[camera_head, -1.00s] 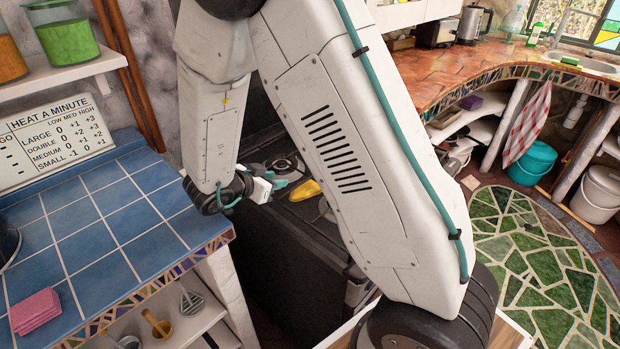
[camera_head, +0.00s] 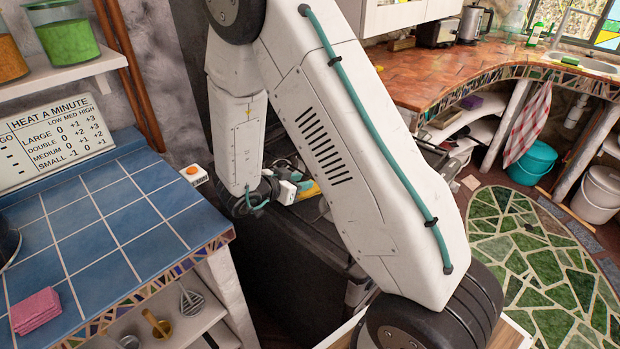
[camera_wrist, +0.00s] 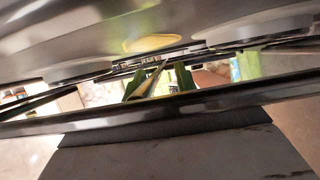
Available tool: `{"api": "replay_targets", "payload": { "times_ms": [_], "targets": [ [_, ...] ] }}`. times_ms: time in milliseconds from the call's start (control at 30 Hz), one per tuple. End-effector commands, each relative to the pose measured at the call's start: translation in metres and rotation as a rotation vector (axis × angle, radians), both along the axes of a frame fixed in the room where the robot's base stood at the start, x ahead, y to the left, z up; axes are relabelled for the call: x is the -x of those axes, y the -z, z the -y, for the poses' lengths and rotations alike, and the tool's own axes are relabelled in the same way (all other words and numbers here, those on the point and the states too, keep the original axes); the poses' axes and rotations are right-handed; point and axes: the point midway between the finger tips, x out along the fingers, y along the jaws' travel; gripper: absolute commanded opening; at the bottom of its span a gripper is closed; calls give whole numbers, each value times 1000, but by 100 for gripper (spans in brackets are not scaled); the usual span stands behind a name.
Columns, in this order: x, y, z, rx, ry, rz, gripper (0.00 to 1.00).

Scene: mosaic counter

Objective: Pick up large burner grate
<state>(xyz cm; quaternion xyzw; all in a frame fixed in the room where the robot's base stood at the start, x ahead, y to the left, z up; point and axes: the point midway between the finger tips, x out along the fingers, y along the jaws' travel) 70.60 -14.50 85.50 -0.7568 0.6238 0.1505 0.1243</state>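My gripper (camera_head: 308,187) is low over the dark stove in the head view, just behind my forearm. In the wrist view its two green fingers (camera_wrist: 160,80) stand apart, with a thin bar running at a slant between them. Long dark bars cross the wrist view; they may belong to the large burner grate, but its outline cannot be made out. The grate is not clearly visible in the head view, where my arm covers most of the stove top. I cannot tell whether the fingers touch the thin bar.
A yellow item (camera_head: 312,193) lies close by the gripper. A pink sponge stack (camera_head: 35,310) lies on that counter. The brown counter (camera_head: 430,80) curves away right.

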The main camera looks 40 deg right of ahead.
Motion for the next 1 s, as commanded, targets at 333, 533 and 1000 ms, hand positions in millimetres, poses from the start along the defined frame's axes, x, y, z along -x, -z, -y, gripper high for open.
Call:
{"api": "replay_targets", "payload": {
  "times_ms": [333, 533, 1000],
  "targets": [
    [0, 0, 0, 0, -1, 0, 0],
    [0, 0, -1, 0, -1, -1, 0],
    [0, 0, -1, 0, -1, -1, 0]
  ]
}}
